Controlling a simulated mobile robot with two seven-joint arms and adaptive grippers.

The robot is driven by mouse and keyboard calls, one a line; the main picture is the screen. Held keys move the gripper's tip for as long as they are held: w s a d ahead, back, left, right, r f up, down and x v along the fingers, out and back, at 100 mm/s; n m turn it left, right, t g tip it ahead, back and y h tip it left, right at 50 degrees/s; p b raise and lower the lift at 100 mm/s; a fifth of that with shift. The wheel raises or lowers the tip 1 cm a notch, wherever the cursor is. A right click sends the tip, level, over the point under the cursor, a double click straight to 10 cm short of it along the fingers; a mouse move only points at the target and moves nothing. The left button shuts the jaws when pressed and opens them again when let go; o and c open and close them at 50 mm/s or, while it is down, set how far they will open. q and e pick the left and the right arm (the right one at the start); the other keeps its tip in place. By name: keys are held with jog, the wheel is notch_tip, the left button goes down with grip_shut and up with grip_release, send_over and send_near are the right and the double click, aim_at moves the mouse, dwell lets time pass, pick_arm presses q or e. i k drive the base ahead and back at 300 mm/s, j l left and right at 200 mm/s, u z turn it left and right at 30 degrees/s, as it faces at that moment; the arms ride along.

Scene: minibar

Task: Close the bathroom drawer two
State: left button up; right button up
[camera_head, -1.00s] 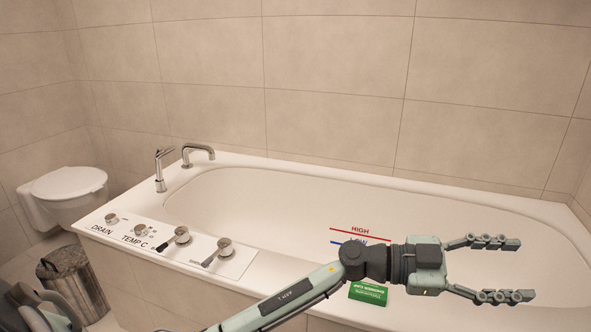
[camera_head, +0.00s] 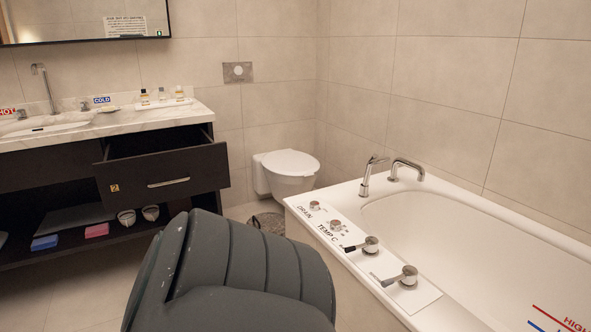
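The drawer marked 2 (camera_head: 130,180) is in the dark vanity under the marble counter. It is pulled out, and its open top shows behind the front panel. A metal bar handle (camera_head: 168,183) runs across its front. Neither of my grippers is in view. A large dark grey arm link of mine fills the lower middle of the view, below and to the right of the drawer.
The bathtub (camera_head: 420,290) with its control panel stands at right, and a white toilet (camera_head: 288,170) at the back. A bin (camera_head: 268,222) is partly hidden. The vanity's low shelf holds a blue box (camera_head: 45,243) and a pink box (camera_head: 97,230). Floor shows at lower left.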

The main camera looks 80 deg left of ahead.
aim_at(139, 170)
jog(key=i+u, duration=0.1)
jog(key=u, duration=1.15)
